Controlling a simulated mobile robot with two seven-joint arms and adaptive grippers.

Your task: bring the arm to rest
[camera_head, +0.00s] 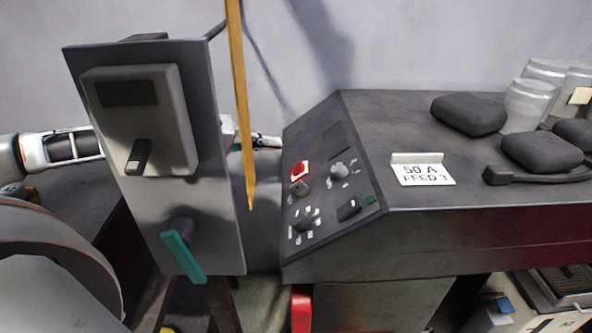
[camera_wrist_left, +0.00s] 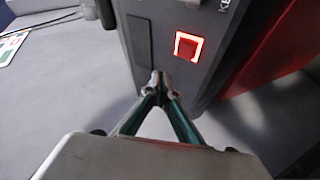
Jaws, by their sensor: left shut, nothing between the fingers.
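My left arm (camera_head: 70,147) comes in from the left and passes behind an upright grey panel (camera_head: 215,225). My left gripper (camera_head: 268,140) shows beyond the panel's right edge, near the left side of the sloped control console (camera_head: 330,235). In the left wrist view its two fingers (camera_wrist_left: 162,82) meet at the tips, shut and empty. They are close to a dark panel face with a lit red square button (camera_wrist_left: 187,47); I cannot tell whether they touch it. My right gripper is not in view.
A yellow strip (camera_head: 238,100) hangs in front of the gripper area. The upright panel carries a grey box (camera_head: 160,100) and a teal-handled lever (camera_head: 182,255).

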